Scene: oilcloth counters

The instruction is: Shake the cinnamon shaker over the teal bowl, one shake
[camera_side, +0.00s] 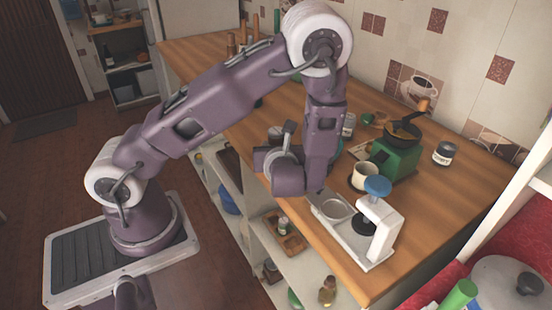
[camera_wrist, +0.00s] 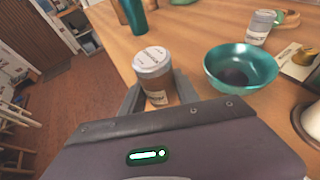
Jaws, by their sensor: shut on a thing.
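The cinnamon shaker (camera_wrist: 153,68), a brown jar with a pale perforated-looking lid and a label, is upright between the fingers of my gripper (camera_wrist: 158,92) in the wrist view. The fingers are shut on it. I cannot tell if its base touches the counter. The teal bowl (camera_wrist: 222,75) stands to the right of the shaker, apart from it, with something dark in its bottom.
A second labelled jar (camera_wrist: 260,27) stands behind the bowl. In the side view a cream mug (camera_side: 364,178), a green grinder (camera_side: 394,160) and a white device with a blue knob (camera_side: 385,232) stand right of my arm. The counter's right end is clear.

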